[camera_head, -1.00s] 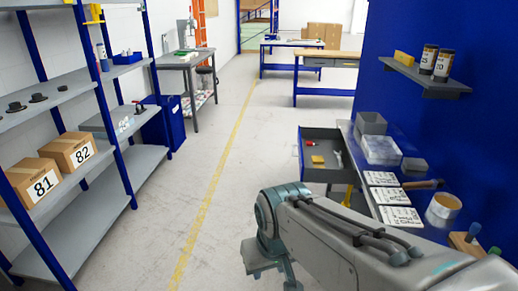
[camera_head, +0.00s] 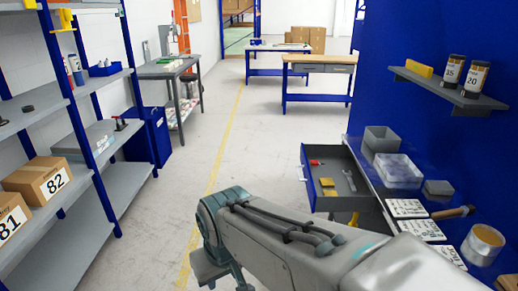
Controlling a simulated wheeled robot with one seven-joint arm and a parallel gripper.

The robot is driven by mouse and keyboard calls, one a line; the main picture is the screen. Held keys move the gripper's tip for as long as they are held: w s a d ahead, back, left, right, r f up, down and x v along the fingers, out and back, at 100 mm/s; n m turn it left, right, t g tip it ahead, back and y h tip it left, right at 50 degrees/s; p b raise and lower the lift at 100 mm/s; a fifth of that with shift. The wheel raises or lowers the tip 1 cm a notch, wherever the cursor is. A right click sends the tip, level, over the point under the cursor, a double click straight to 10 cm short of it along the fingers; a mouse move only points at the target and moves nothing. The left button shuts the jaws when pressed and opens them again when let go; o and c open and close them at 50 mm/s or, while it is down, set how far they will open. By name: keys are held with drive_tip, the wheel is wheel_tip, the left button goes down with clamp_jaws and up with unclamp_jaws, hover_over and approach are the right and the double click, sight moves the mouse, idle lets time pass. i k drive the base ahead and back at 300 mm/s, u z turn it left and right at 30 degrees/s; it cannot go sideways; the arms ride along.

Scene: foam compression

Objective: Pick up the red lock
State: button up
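A small red object (camera_head: 316,162) lies at the back left inside the open drawer (camera_head: 311,180) below the right-hand workbench. It is too small to tell for sure that it is the red lock. A small red-topped item (camera_head: 120,121) also stands on the left shelving unit, and its kind is unclear. My arm reaches in from the bottom right and its joint bends down at the lower middle, short of the drawer. My gripper is out of the picture, below the bottom edge.
Yellow pieces (camera_head: 327,187) and a wrench (camera_head: 350,181) share the drawer. The right workbench (camera_head: 395,190) holds bins, printed cards, a hammer (camera_head: 453,212) and a tape roll (camera_head: 483,243). The floor between is clear.

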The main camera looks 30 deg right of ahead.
sight(313, 163)
drive_tip(key=z, duration=0.1)
drive_tip(key=i, duration=1.8)
drive_tip(key=z, duration=1.15)
drive_tip(key=i, duration=1)
drive_tip(key=z, duration=1.4)
drive_tip(key=i, duration=0.45)
drive_tip(key=z, duration=0.25)
